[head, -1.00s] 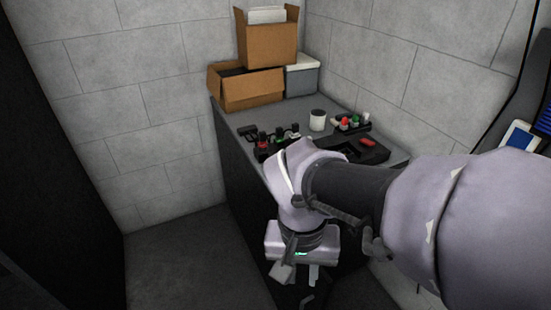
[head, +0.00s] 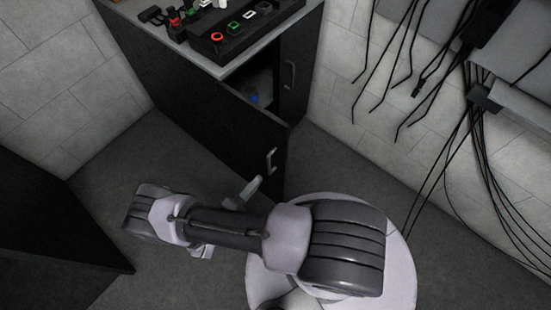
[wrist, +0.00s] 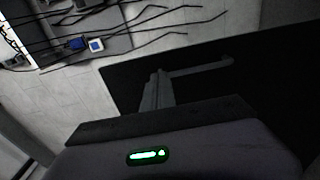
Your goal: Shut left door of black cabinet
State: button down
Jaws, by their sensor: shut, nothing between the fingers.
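The black cabinet (head: 165,75) stands at the upper middle of the head view. Its left door (head: 245,140) is partly open, with a grey bar handle (head: 271,158) on its outer face. The handle also shows in the wrist view (wrist: 200,68) on the dark door panel (wrist: 265,85). The right door (head: 306,62) has its own handle (head: 289,75). My gripper (head: 254,186) is shut and empty, low beside the left door's outer face. In the wrist view the fingers (wrist: 156,88) appear close to one end of the handle; I cannot tell whether they touch.
A blue item (head: 254,99) shows inside the cabinet opening. A control box (head: 245,32) and small parts lie on the grey top. Black cables (head: 480,150) hang at the right wall. A dark panel (head: 60,235) stands at the left. Floor between is clear.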

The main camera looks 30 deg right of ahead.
aim_at(282, 153)
jog(key=b+x, duration=0.1)
jog(key=x, duration=1)
jog(key=shift+d+b, duration=0.15)
jog(key=shift+b, duration=0.15)
jog(key=shift+d, duration=0.1)
